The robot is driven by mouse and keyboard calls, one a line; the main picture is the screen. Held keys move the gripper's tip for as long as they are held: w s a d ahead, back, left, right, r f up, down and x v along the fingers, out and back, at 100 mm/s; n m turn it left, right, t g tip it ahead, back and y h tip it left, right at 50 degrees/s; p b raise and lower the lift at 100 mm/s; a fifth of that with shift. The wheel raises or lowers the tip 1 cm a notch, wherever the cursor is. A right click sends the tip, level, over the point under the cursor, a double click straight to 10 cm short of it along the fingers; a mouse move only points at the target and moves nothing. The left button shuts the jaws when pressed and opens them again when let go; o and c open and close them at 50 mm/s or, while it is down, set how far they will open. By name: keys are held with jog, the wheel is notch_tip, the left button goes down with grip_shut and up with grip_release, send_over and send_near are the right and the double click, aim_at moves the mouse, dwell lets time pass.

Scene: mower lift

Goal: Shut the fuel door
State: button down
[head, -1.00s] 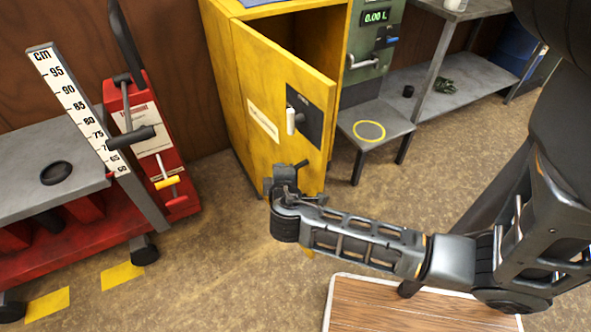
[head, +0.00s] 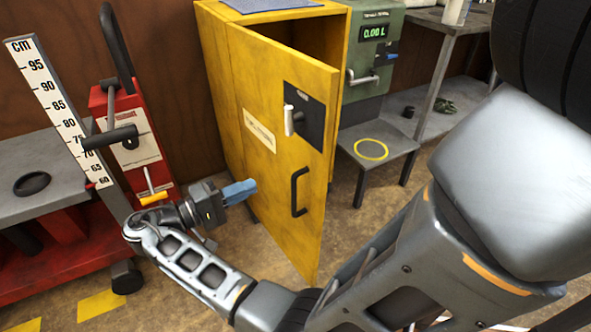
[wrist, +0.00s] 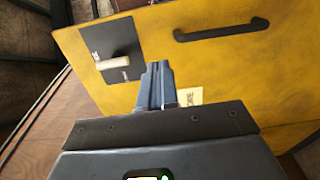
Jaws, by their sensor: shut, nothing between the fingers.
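The yellow cabinet door (head: 268,170), the fuel door, stands partly open, with a dark gap at its top between door and frame. It carries a black plate with a white lever (head: 289,120), a black bar handle (head: 299,192) and a white label. My gripper (head: 240,191) is shut and empty, its blue fingers pointing at the outer face of the door, left of the bar handle. In the wrist view the fingertips (wrist: 158,70) lie in front of the door face (wrist: 215,70); I cannot tell whether they touch it.
A red lift with a cm scale (head: 62,105) and a grey platform (head: 40,180) stand close on the left. A green dispenser (head: 372,60) and a low stand with a yellow ring (head: 371,149) are on the right. Bare floor lies below the door.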

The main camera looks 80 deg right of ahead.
aim_at(310, 160)
jog(key=shift+x, duration=6.7)
jog(key=shift+s, duration=0.1)
